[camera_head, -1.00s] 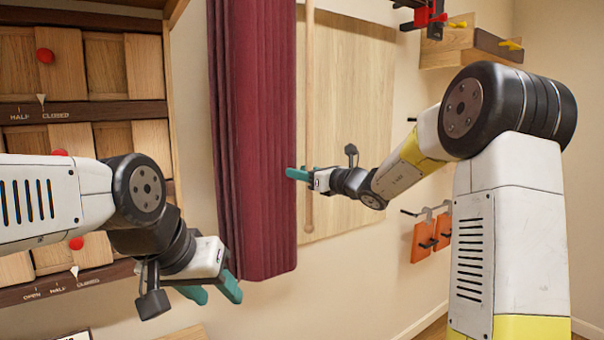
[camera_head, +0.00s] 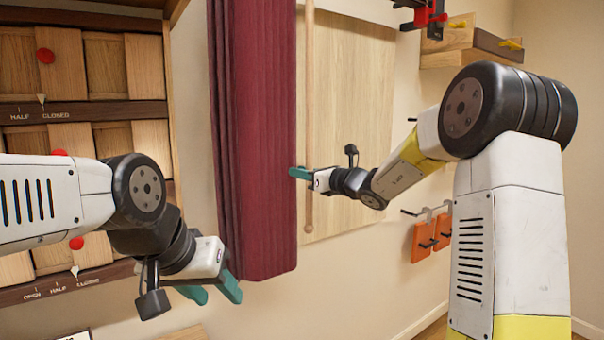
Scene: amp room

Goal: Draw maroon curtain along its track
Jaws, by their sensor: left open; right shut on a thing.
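The maroon curtain (camera_head: 255,140) hangs in folds in the middle of the head view, its top and track out of frame. A thin wooden rod (camera_head: 309,80) hangs upright beside its right edge, in front of a pale wood panel. My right gripper (camera_head: 299,173) is shut on the rod at about mid-height; its teal fingertips overlap the curtain's right edge in the picture. My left gripper (camera_head: 217,291) is open and empty, low down near the curtain's bottom left corner. Whether it touches the cloth cannot be told.
A wooden cabinet (camera_head: 83,110) with sliding panels and red knobs stands at the left, behind my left arm. The pale wood panel (camera_head: 355,110) is on the wall right of the curtain. Orange items (camera_head: 428,240) hang farther right, below a wooden wall box (camera_head: 470,47).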

